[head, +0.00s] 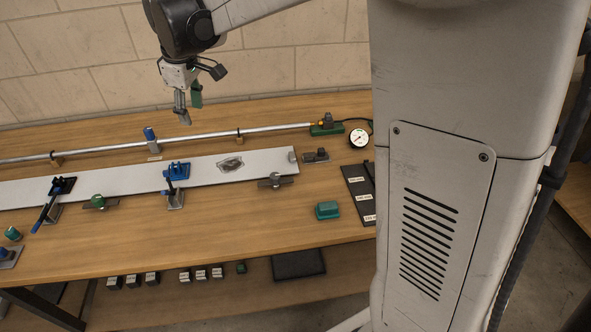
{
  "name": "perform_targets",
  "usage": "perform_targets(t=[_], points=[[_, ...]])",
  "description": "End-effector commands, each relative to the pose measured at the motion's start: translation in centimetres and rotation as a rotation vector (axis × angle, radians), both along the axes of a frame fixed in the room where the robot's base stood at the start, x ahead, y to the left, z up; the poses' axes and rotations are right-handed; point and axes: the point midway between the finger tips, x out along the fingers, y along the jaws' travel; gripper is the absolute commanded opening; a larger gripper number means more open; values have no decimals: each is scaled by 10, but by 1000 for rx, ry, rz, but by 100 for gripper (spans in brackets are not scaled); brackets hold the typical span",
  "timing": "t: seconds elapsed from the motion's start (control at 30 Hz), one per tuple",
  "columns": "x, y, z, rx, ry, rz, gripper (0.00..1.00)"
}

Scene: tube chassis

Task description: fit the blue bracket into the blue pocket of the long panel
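The long panel (120,182) is a pale flat strip lying across the bench. A blue piece (176,170) sits at its middle, and I cannot tell whether it is the blue bracket or part of a clamp. A smaller blue piece (150,135) stands upright on a pale plate behind the panel. I cannot make out a blue pocket; a dark grey irregular patch (230,164) shows on the panel's right part. My gripper (188,108) hangs above and behind the panel, touching nothing on the bench. A green part shows beside its grey finger; whether it is held is unclear.
A black clamp with a blue handle (62,186) is on the panel's left part. A metal tube (190,138) runs behind the panel. A green-knobbed part (97,202), a grey part (275,181) and a green box (327,210) are in front. Clear wood (215,225) lies between them.

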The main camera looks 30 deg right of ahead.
Motion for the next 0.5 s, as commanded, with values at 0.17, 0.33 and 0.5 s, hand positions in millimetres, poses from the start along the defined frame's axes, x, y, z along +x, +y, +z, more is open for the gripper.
perform_targets(t=[0.17, 0.33, 0.5], points=[[-47, -29, 25, 34, -61, -132, 40], [-92, -53, 39, 71, -118, -257, 40], [-138, -75, 45, 113, -174, -380, 40]])
